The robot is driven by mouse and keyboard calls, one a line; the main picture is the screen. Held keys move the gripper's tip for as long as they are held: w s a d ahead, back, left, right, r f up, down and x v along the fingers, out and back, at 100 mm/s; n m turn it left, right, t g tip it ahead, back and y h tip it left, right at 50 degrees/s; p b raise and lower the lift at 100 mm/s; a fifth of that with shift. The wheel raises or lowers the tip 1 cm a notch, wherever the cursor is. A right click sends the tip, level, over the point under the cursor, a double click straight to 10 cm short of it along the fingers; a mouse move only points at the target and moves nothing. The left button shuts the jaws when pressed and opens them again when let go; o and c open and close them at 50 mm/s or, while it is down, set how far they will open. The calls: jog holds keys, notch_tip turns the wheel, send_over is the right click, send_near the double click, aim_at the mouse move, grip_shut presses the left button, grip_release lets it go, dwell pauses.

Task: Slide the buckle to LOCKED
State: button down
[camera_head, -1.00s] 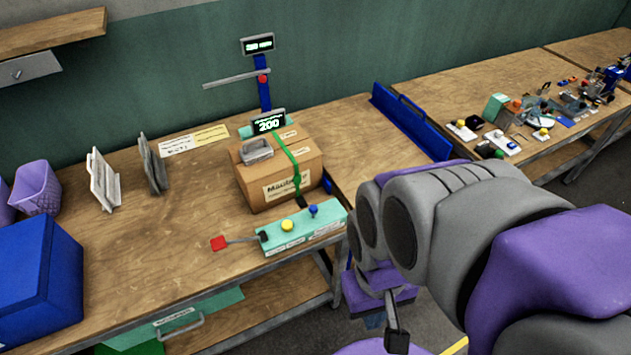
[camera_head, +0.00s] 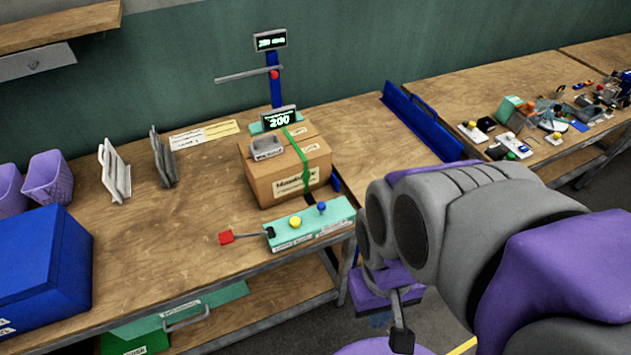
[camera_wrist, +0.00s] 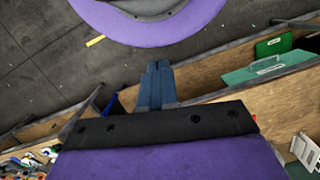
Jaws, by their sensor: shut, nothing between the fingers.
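A cardboard box (camera_head: 275,185) stands on the workbench with a green strap (camera_head: 296,160) around its right side. A grey metal piece with a small label (camera_head: 267,147), which may be the buckle, sits on top of the box beside the strap. Its slide position and any LOCKED marking are too small to read. My gripper (camera_wrist: 157,88) shows in the wrist view with its two blue fingers together and nothing between them. It points at the floor and my purple base, away from the box. In the head view my arm is at the right, apart from the box.
A teal control box (camera_head: 312,224) with a yellow button, a blue knob and a red-ended lever (camera_head: 226,237) stands at the bench's front edge. A display reading 200 (camera_head: 279,119) is behind the box. A blue bin (camera_head: 45,265) is at left; the bench between is mostly clear.

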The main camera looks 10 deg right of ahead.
jog(key=c, duration=1.8)
grip_release()
jog(key=shift+o, duration=0.7)
jog(key=shift+w, duration=0.2)
jog(key=o, duration=0.6)
jog(key=w+r+n+t+p, duration=0.1)
jog(key=w+n, duration=0.6)
jog(key=w, duration=0.3)
jog(key=shift+a, duration=0.35)
jog(key=shift+o, duration=1.4)
jog(key=w+n+t+p, duration=0.1)
jog(key=w+n, duration=0.4)
jog(key=w, duration=0.5)
jog(key=shift+a+f+n+y, duration=0.3)
jog(key=shift+f+n, duration=0.1)
jog(key=shift+f, duration=0.05)
jog(key=n+t+p, duration=0.2)
jog(key=n, duration=0.8)
send_over(322, 204)
jog(key=s+d, duration=0.2)
jog(key=s, duration=0.1)
notch_tip(322, 204, down, 9)
jog(key=w+f, duration=0.1)
jog(key=f, duration=0.4)
jog(key=w+a+f+b, duration=0.1)
jog(key=f, duration=0.4)
jog(key=w+a+f+b, duration=0.1)
jog(key=f, duration=0.5)
jog(key=shift+f, duration=0.1)
